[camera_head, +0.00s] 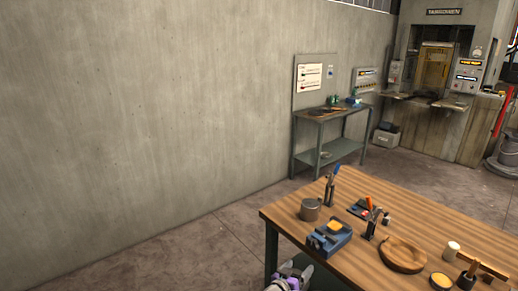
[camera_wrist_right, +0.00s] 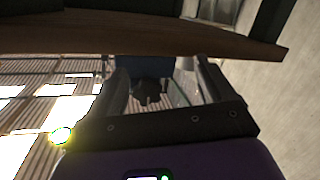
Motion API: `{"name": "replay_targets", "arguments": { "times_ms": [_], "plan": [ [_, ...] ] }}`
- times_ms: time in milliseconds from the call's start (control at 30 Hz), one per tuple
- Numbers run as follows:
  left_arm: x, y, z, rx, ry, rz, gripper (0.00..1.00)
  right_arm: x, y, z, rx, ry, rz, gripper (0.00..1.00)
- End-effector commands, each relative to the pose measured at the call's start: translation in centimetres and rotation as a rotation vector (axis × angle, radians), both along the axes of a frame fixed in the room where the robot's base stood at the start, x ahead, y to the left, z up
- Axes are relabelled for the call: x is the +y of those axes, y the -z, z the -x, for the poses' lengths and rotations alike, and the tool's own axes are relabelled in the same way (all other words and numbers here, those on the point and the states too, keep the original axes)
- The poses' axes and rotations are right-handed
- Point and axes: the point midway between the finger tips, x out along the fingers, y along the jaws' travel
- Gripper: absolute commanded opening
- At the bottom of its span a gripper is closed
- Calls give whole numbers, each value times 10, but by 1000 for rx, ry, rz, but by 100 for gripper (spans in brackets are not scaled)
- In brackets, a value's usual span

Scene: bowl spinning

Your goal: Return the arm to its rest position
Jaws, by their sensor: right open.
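My right gripper (camera_head: 291,277) shows at the bottom edge of the head view, beside the near left side of the wooden table (camera_head: 292,217). It holds nothing that I can see there. In the right wrist view its two fingers (camera_wrist_right: 163,75) stand apart, with a dark brown board edge (camera_wrist_right: 190,42) beyond them. My left gripper is in neither view.
A workbench (camera_head: 331,146) stands at the back wall. The floor left of the table is clear.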

Motion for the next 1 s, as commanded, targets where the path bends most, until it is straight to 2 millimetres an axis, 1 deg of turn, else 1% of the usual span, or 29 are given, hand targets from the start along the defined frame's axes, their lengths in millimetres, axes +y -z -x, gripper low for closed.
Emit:
{"name": "replay_targets", "arguments": {
  "times_ms": [33, 67, 100, 133, 167, 200, 233, 267, 300, 367, 400, 433, 467, 500, 567, 600, 700, 800, 833, 900, 1000],
  "plan": [
    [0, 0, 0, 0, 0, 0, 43, -6, 24, 8, 50, -63, -49, 82],
    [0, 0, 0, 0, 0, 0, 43, -5, 37, 14, 80, -104, -86, 82],
    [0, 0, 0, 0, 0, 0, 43, -5, 56, 24, 121, -155, -139, 82],
    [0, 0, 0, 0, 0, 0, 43, -4, 70, 33, 157, -190, -182, 82],
    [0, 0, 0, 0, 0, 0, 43, -3, 83, 44, 194, -222, -226, 82],
    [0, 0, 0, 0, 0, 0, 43, 0, 101, 60, 249, -263, -288, 82],
    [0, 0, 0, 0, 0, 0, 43, 1, 113, 75, 291, -287, -339, 82],
    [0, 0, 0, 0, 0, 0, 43, 4, 126, 90, 337, -311, -388, 82],
    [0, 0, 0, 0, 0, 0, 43, 8, 141, 113, 399, -338, -457, 82],
    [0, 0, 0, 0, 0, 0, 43, 15, 160, 152, 500, -369, -564, 82],
    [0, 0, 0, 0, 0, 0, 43, 19, 171, 181, 571, -382, -636, 82],
    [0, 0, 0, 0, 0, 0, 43, 23, 177, 203, 624, -388, -690, 82],
    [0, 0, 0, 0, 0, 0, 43, 27, 182, 225, 678, -394, -741, 82],
    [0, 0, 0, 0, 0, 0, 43, 31, 187, 254, 744, -394, -805, 82],
    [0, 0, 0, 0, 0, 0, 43, 38, 190, 295, 841, -390, -892, 82],
    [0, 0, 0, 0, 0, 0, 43, 42, 189, 320, 900, -386, -940, 82],
    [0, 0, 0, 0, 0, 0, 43, 50, 185, 371, 1019, -367, -1037, 82],
    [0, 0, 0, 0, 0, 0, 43, 55, 180, 404, 1097, -353, -1094, 82],
    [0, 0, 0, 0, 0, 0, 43, 56, 178, 411, 1113, -349, -1105, 82],
    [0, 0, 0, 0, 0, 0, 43, 57, 176, 420, 1135, -344, -1121, 82],
    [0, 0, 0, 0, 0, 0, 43, 58, 175, 423, 1144, -343, -1127, 82]
  ]
}}
